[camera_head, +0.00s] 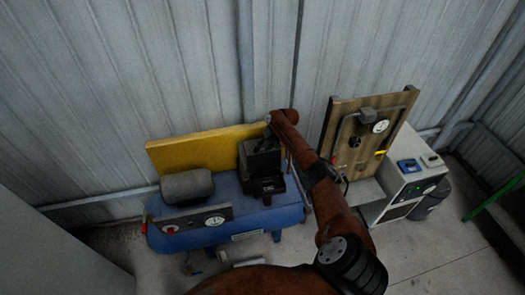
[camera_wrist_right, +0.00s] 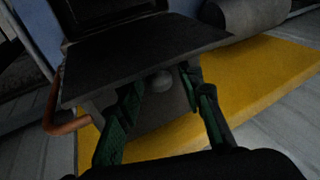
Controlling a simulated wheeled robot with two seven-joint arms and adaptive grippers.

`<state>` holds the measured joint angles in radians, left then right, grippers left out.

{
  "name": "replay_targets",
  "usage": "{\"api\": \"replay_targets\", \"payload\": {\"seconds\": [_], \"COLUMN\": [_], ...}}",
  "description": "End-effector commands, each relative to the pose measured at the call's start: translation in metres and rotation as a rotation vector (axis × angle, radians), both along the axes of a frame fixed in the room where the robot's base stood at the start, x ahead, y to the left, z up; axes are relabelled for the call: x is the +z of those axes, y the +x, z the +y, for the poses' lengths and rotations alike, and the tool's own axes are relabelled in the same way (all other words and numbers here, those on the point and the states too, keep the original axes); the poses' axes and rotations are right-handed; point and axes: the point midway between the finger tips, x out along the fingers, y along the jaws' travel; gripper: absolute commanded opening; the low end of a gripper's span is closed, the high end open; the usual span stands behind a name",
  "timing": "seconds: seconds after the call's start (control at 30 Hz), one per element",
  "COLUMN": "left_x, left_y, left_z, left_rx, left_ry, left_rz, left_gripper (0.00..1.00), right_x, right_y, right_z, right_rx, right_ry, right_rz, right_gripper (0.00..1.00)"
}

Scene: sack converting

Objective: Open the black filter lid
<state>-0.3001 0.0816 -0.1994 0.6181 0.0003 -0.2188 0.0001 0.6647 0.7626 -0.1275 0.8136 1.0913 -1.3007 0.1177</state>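The black filter (camera_head: 262,163) stands on the right part of the blue compressor, in front of a yellow panel. My right arm reaches over to it, and my right gripper (camera_head: 267,137) is at its top rear, small and dark. In the right wrist view, the filter's flat black lid (camera_wrist_right: 150,58) spans the upper middle. The green-padded fingers of my right gripper (camera_wrist_right: 160,85) are spread apart at its near edge, with a small rounded grey piece between them. Whether they touch the lid is unclear, as is how far the lid is raised. My left gripper is not in view.
The blue compressor tank (camera_head: 225,215) carries a grey motor cylinder (camera_head: 187,187) and a gauge panel (camera_head: 190,222). The yellow panel (camera_head: 190,152) is close behind the filter. A brown board with a gauge (camera_head: 345,150) and a white cabinet (camera_head: 410,180) stand to the right.

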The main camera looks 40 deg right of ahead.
Motion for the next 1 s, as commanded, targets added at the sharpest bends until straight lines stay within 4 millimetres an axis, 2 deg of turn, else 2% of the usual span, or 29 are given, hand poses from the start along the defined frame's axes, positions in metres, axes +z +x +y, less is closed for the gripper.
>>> {"api": "replay_targets", "payload": {"seconds": [0.17,0.4,0.6,1.0], "left_x": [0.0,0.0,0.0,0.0], "left_y": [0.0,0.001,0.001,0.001], "left_z": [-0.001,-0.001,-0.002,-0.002], "left_rx": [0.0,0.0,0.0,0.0], "left_ry": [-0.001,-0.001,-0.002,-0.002], "left_rz": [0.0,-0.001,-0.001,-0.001], "left_gripper": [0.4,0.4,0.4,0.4], "right_x": [0.013,0.047,0.066,0.072], "right_y": [-0.005,-0.017,-0.025,-0.027], "right_z": [-0.005,-0.015,-0.02,-0.021], "right_rx": [0.0,-0.001,-0.001,-0.001], "right_ry": [-0.002,-0.003,-0.002,-0.001], "right_rz": [-0.001,-0.002,-0.001,0.0], "right_gripper": [0.35,0.35,0.35,0.35]}}
